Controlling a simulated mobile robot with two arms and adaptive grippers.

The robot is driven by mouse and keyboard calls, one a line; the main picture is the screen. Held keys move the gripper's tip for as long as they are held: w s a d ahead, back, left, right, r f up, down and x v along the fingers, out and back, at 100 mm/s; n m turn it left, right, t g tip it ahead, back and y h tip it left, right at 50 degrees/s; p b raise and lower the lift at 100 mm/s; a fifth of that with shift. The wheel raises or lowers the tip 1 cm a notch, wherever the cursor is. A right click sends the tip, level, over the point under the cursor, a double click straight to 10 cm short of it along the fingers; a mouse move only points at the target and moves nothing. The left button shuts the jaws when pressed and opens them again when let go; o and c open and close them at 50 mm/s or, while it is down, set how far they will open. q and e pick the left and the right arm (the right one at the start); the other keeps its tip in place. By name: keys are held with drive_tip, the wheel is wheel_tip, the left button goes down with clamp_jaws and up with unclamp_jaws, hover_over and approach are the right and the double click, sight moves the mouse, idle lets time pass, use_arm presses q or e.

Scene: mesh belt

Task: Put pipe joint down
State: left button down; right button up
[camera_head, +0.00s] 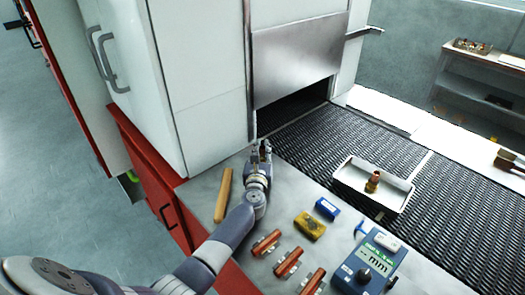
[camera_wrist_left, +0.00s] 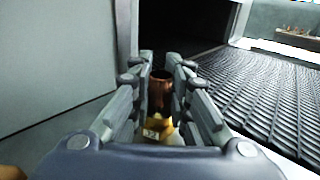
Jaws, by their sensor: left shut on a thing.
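My left gripper (camera_head: 261,150) reaches over the grey metal table towards the near corner of the oven opening. In the left wrist view its fingers (camera_wrist_left: 160,72) are closed around a copper and brass pipe joint (camera_wrist_left: 160,92). The joint's copper tube end points away from the palm and its brass part sits deeper between the fingers. In the head view the held joint is mostly hidden by the gripper. Another brass and copper fitting (camera_head: 373,181) stands in a white tray (camera_head: 345,187) on the mesh belt. My right gripper is not in view.
The dark mesh belt (camera_head: 330,135) runs out of the oven under a metal door (camera_head: 297,58). On the table (camera_head: 205,185) lie a wooden stick (camera_head: 223,195), a yellow block (camera_head: 309,226), a blue block (camera_head: 327,208), several copper-coloured pieces (camera_head: 288,262) and a blue meter (camera_head: 370,264).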

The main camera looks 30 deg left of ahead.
use_arm(q)
drive_tip(key=shift+f, duration=0.15)
drive_tip(key=c, duration=1.5)
unclamp_jaws()
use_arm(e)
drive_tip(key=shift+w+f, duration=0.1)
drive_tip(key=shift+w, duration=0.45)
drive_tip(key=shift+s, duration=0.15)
use_arm(q)
drive_tip(key=shift+r, duration=0.25)
drive_tip(key=shift+s+d, duration=0.2)
drive_tip(key=shift+s, duration=0.2)
drive_tip(key=p+v, duration=0.2)
drive_tip(key=v, duration=0.4)
drive_tip(key=shift+s+d, duration=0.1)
drive_tip(key=shift+s, duration=0.25)
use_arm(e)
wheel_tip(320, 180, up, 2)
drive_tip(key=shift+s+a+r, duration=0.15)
use_arm(q)
drive_tip(key=shift+r, duration=0.1)
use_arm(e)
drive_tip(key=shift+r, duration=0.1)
